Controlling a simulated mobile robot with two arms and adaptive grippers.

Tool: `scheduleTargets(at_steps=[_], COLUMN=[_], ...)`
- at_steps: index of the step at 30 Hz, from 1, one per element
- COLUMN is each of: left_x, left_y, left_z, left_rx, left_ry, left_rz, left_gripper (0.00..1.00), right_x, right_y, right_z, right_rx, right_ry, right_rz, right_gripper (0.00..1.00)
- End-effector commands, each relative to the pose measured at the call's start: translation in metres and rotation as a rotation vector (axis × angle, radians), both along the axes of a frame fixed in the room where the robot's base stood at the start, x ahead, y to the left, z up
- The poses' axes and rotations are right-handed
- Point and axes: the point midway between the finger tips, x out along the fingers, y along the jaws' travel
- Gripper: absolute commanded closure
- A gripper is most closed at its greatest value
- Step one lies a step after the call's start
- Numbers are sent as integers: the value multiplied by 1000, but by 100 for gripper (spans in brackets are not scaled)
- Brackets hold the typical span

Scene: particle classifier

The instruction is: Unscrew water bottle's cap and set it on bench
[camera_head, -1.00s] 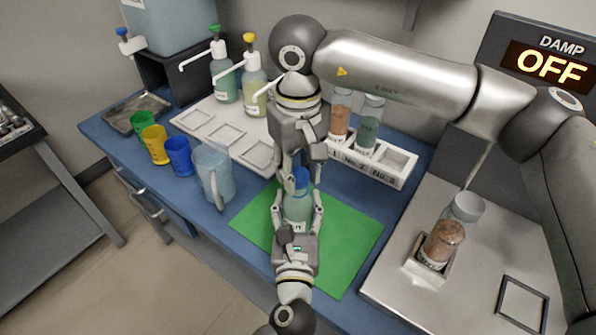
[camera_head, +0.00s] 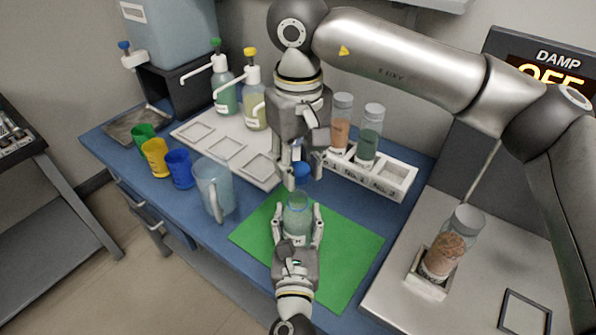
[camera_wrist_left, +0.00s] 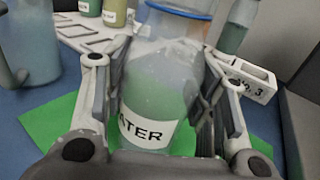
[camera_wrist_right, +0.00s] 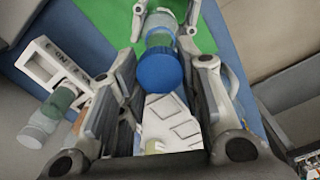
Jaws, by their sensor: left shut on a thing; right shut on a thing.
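The water bottle (camera_head: 298,222) is upright over the green mat (camera_head: 345,250), its clear body holding pale green liquid. Its "WATER" label faces the left wrist view (camera_wrist_left: 146,132). My left gripper (camera_head: 301,214) is shut around its body from the front. The blue cap (camera_head: 301,170) is above the bottle's open neck, apart from it. My right gripper (camera_head: 302,174) is shut on this cap from above. In the right wrist view the cap (camera_wrist_right: 160,70) sits between the fingers, with the bottle beyond it.
A clear pitcher (camera_head: 212,190) and green, yellow and blue cups (camera_head: 179,169) stand left. Pump bottles (camera_head: 254,100) and a white tray (camera_head: 222,147) are behind. A rack (camera_head: 398,176) with two jars is back right. A jar (camera_head: 446,250) stands on the right platform. Green mat sides are clear.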

Motion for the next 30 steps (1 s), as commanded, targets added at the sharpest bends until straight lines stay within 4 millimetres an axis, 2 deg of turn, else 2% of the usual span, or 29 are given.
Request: scheduleTargets(at_steps=[3, 4, 9, 21, 25, 30], left_x=[0, 0, 0, -4, -22, -59], left_y=[0, 0, 0, 0, 1, 2], left_z=[-1, -1, -1, -1, -1, -2], left_rx=[1, 1, 1, 1, 1, 0], left_ry=[2, 2, 1, 1, 3, 5], left_rz=[0, 0, 0, 0, -2, -1], left_gripper=[100, 46, 24, 23, 23, 23], right_x=[0, 0, 0, 0, 0, 0], right_y=[0, 0, 0, 0, 0, 0], right_z=[0, 0, -1, -1, -1, -1], right_rx=[0, 0, 0, 0, 0, 0], right_ry=[0, 0, 0, 0, 0, 0], right_rz=[0, 0, 1, 1, 1, 1], right_gripper=[96, 96, 96, 96, 96, 96])
